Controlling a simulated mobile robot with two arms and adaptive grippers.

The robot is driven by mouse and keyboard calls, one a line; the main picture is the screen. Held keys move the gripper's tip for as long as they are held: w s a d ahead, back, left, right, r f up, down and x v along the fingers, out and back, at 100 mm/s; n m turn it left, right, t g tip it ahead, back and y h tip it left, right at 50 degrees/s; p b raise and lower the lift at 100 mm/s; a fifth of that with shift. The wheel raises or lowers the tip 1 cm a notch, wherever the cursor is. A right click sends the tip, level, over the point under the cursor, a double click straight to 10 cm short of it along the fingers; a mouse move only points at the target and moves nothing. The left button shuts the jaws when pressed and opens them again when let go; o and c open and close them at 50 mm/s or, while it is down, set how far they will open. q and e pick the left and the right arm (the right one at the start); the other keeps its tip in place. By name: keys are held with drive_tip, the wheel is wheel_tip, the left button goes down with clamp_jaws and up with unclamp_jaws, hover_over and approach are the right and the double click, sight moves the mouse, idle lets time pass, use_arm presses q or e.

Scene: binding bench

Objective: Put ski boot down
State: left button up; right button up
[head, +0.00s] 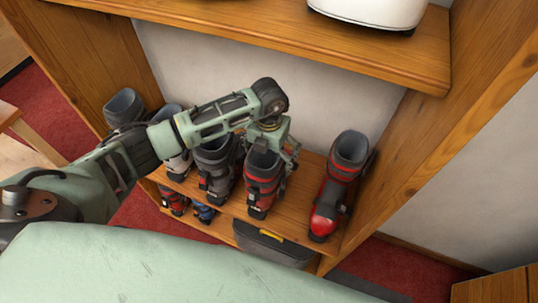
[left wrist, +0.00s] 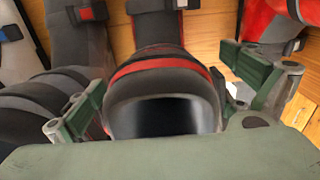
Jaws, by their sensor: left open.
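A grey ski boot with red trim (head: 262,182) stands upright on the wooden shelf (head: 297,210), in the row of boots. My left gripper (head: 270,148) is over the top of this boot. In the left wrist view the boot's cuff (left wrist: 160,100) lies between the two green fingers of the gripper (left wrist: 165,95), which are spread apart with a gap on each side. The gripper is open. My right gripper is not in view.
A red and grey boot (head: 330,195) stands to the right on the same shelf. Grey boots (head: 215,165) stand close on the left. A wooden upper shelf (head: 300,45) carries a white appliance (head: 375,10). A grey case (head: 270,245) sits below.

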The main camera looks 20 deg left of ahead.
use_arm(q)
wheel_tip(320, 180, up, 8)
drive_tip(key=b, duration=0.1)
drive_tip(key=shift+b, duration=0.4)
drive_tip(key=shift+s+f, duration=0.1)
drive_tip(key=shift+f, duration=0.1)
